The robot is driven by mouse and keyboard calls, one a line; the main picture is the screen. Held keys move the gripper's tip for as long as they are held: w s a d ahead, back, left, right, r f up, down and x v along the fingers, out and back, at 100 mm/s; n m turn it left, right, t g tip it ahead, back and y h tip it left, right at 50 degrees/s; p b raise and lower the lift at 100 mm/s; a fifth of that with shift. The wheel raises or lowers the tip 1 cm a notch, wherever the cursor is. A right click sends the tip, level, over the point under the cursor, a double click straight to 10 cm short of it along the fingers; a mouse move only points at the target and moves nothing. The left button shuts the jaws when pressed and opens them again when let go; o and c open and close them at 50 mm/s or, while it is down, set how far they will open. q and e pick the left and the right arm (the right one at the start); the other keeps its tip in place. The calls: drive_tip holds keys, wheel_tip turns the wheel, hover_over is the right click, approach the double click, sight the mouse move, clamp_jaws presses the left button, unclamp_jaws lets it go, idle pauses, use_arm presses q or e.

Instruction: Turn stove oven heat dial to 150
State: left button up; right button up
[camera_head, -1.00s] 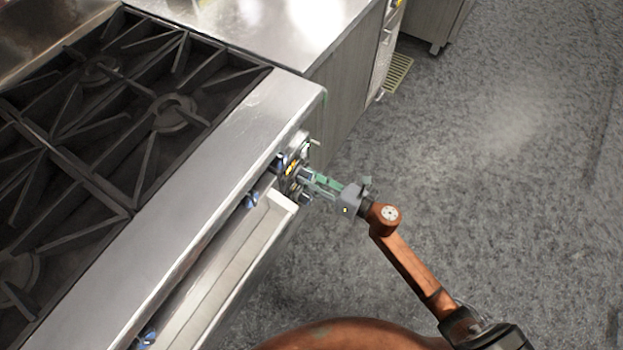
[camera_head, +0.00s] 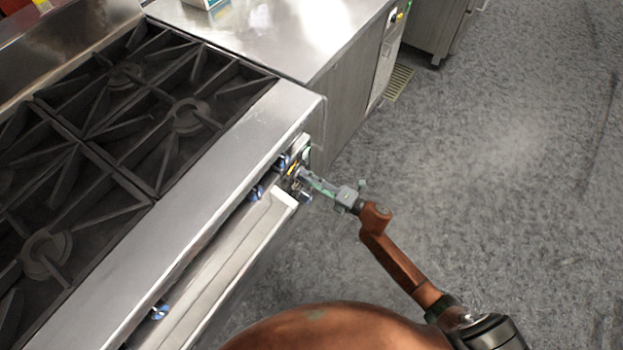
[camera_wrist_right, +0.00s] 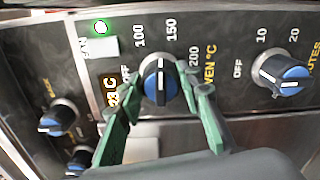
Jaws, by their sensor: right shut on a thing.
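The oven heat dial (camera_wrist_right: 159,78) is a blue and black knob on the dark control panel, marked OVEN °C. Its white line points up, between the printed 100 and 150. My right gripper (camera_wrist_right: 160,84) has its green fingers on either side of the dial and is shut on it. In the head view my right gripper (camera_head: 307,178) is at the front corner of the stove (camera_head: 225,155), and the dial is too small there to read. My left gripper is not in view.
A timer dial (camera_wrist_right: 283,72), marked MINUTES, is right of the oven dial. Other blue knobs (camera_wrist_right: 58,117) are at left. A green light (camera_wrist_right: 101,27) is lit above. The floor (camera_head: 480,180) at right is clear.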

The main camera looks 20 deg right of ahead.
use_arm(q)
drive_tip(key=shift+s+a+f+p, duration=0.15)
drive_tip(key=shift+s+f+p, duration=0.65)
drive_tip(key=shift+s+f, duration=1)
use_arm(e)
drive_tip(key=shift+d+m, duration=0.1)
drive_tip(key=shift+m, duration=1.6)
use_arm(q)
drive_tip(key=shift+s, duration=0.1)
use_arm(e)
drive_tip(key=shift+f, duration=0.1)
drive_tip(key=o, duration=1.2)
drive_tip(key=shift+c, duration=0.2)
drive_tip(key=shift+s, duration=0.1)
drive_tip(key=v, duration=1.1)
drive_tip(key=shift+s+d, duration=0.25)
drive_tip(key=shift+s, duration=0.1)
